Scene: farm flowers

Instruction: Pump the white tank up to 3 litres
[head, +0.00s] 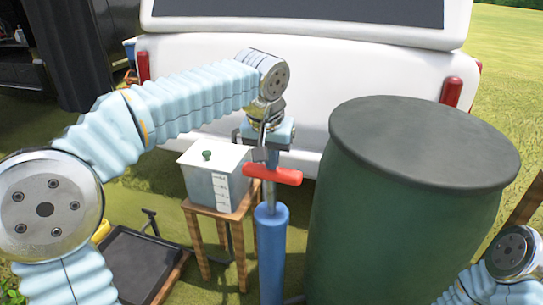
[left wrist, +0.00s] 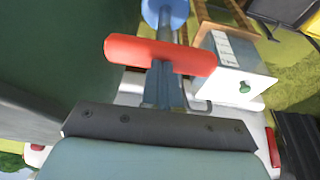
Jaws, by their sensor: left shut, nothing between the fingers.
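The white tank (head: 207,182) is a small box with a green knob on its lid and a marked scale on its front. It stands on a wooden stool; its level cannot be read. It also shows in the left wrist view (left wrist: 237,75). The blue pump (head: 271,250) stands upright in front of it, with a red crossbar handle (head: 273,174), which also shows in the left wrist view (left wrist: 158,54). My left gripper (head: 265,153) is shut and empty, pointing down just above the handle's middle; whether it touches cannot be told. My right gripper is out of view.
A large dark green barrel (head: 400,210) stands close to the right of the pump. A white vehicle (head: 310,75) is behind. A wooden stool (head: 243,212) holds the tank, and a black tray (head: 140,265) lies on the grass at lower left.

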